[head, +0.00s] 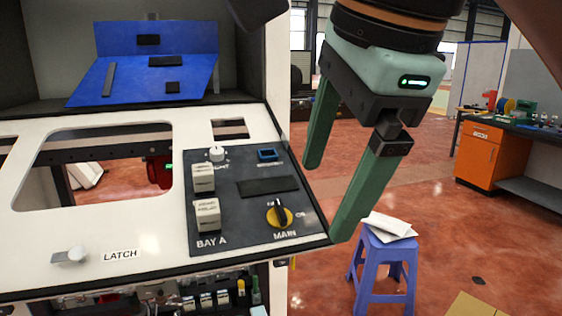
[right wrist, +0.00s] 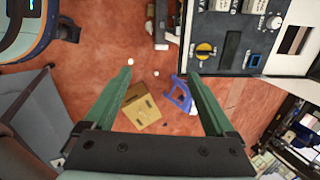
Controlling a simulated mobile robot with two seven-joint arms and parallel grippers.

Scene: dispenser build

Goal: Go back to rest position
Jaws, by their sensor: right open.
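My right gripper (head: 328,200) hangs at the upper middle of the head view, its two green fingers pointing down. It is open, with nothing between the fingers. It is in the air just right of the dispenser's control panel (head: 225,180), and I cannot tell whether it touches the panel edge. In the right wrist view the gripper's fingers (right wrist: 158,73) are spread apart over the floor, and the panel (right wrist: 225,40) is at the upper right. My left gripper is not in view.
The white dispenser front (head: 90,230) with its latch knob (head: 70,256) fills the left. A blue stool (head: 385,265) with white papers (head: 388,226) stands at the lower right. A cardboard box (right wrist: 140,110) is on the floor. An orange cabinet (head: 477,157) is at the far right.

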